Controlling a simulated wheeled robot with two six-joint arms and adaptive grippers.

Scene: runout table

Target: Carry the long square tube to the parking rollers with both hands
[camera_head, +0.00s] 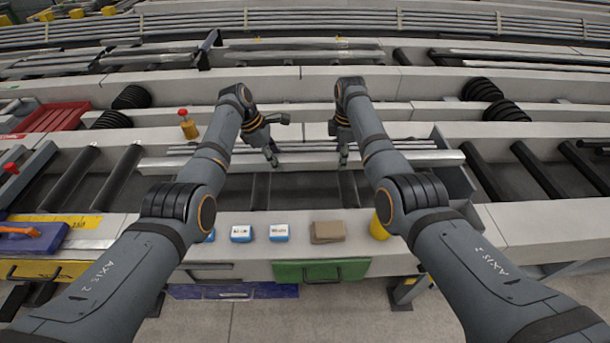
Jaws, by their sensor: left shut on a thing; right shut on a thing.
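The long square tube (215,163) is a pale grey bar lying crosswise over the middle of the near roller channel. My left gripper (272,160) is shut on it left of its middle. My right gripper (343,157) is shut on it a little to the right. The tube looks roughly level; I cannot tell whether it rests on anything or hangs just above. Dark rollers show in the channel to the left (118,178) and right (537,170) of the tube. I cannot tell which rollers are the parking rollers.
Several thin bars lie just behind the tube. Small blue-white boxes (241,233), a brown block (328,232) and a yellow cup (379,228) stand on the front ledge.

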